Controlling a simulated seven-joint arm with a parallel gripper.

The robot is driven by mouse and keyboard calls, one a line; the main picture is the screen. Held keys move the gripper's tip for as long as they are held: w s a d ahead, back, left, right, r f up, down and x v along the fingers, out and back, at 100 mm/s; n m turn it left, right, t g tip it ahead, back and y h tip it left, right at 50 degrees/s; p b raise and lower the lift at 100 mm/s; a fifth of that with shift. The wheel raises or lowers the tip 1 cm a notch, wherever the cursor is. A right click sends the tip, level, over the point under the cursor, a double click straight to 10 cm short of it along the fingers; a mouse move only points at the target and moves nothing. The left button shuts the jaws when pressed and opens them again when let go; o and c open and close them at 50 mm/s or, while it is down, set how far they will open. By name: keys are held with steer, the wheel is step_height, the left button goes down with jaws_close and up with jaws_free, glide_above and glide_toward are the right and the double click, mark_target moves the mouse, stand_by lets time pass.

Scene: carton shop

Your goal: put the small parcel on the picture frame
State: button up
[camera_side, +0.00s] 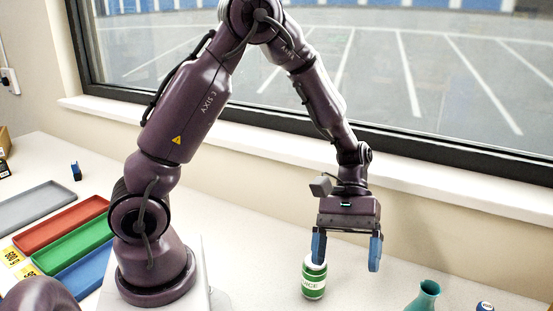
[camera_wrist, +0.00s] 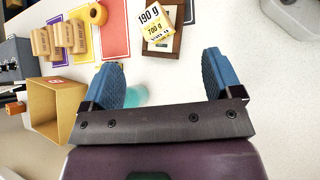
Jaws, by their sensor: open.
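My gripper (camera_side: 346,258) is open and empty above the white table in the side view. Its blue fingers stand wide apart in the wrist view (camera_wrist: 163,72). A dark brown, flat, frame-like thing (camera_wrist: 177,42) lies beyond the fingers at the top of the wrist view; it looks like the picture frame. White and yellow weight labels cover part of it. Neither frame nor parcel is identifiable in the side view.
A green juice can (camera_side: 314,281) stands close by the left finger. A teal vase (camera_side: 424,297) stands to the right. Coloured trays (camera_side: 62,228) lie left of my base.

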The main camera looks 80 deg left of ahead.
steer(key=s+a+r+m+t+y, duration=0.3)
steer(key=s+r+m+t+y, duration=0.1)
steer(key=r, duration=0.4)
steer(key=s+a+r+m+t+y, duration=0.3)
steer(key=s+r+t, duration=0.3)
steer(key=r, duration=0.2)
steer(key=shift+s+a+r+m+y, duration=0.15)
steer(key=shift+a+m+y, duration=0.15)
steer(key=shift+m+y, duration=0.4)
